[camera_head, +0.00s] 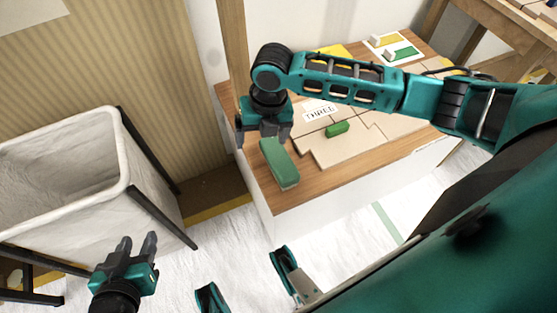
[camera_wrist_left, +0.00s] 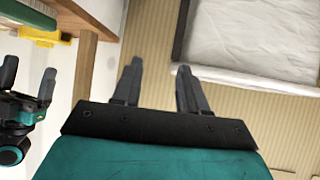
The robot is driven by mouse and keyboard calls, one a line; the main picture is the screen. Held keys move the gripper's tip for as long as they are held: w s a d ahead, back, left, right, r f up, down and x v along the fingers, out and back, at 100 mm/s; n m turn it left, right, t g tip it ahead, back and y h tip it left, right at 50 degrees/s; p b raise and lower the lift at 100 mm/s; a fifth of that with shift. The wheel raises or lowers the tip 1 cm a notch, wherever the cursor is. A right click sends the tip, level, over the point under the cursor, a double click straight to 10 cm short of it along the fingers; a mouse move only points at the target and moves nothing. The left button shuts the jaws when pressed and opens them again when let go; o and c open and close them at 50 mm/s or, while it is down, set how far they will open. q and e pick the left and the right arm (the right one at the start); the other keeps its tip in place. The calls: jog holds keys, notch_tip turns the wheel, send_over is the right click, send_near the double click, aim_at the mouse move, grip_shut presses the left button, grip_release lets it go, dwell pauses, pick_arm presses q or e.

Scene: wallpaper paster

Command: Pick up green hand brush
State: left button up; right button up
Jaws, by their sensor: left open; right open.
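The green hand brush (camera_head: 279,168) lies on the front left part of the wooden tabletop, one end near the left edge. My right gripper (camera_head: 264,138) is open just above and behind the brush's far end. Its body hides some of the tabletop there, and I cannot tell whether the fingers touch the brush. My left gripper (camera_head: 137,244) is open and empty, low beside the white bin and away from the table. Its two fingers also show apart in the left wrist view (camera_wrist_left: 158,72).
A white-lined bin (camera_head: 125,165) with a dark frame stands at the left. The tabletop (camera_head: 305,188) also holds flat beige pieces, a "THREE" label (camera_head: 320,112), a small green block (camera_head: 337,129) and a yellow item (camera_head: 335,52). A wooden post (camera_head: 233,45) rises behind my right gripper.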

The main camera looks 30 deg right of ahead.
jog(key=d+n+h, duration=0.1)
jog(key=d+n, duration=0.1)
jog(key=d, duration=0.1)
jog(key=b, duration=0.3)
send_over(279, 157)
jog(key=shift+n+g, duration=0.3)
jog(key=shift+g, duration=0.1)
jog(key=f, duration=0.5)
jog(key=shift+w+a+f, duration=0.15)
jog(key=shift+w+f, duration=0.05)
jog(key=shift+f, duration=0.8)
jog(key=shift+f+b, duration=0.55)
jog(key=shift+f, duration=0.05)
jog(key=f+b, duration=0.1)
jog(key=f, duration=0.1)
jog(key=f+b, duration=0.1)
jog(key=shift+s+d+f, duration=0.2)
jog(key=shift+f, duration=0.35)
jog(key=shift+r, duration=0.1)
pick_arm(q)
jog(key=f, duration=0.1)
jog(key=d+f, duration=0.1)
jog(key=f, duration=0.1)
jog(key=shift+w+d+f, duration=0.15)
jog(key=shift+w+f, duration=0.25)
pick_arm(e)
jog(key=c, duration=1.1)
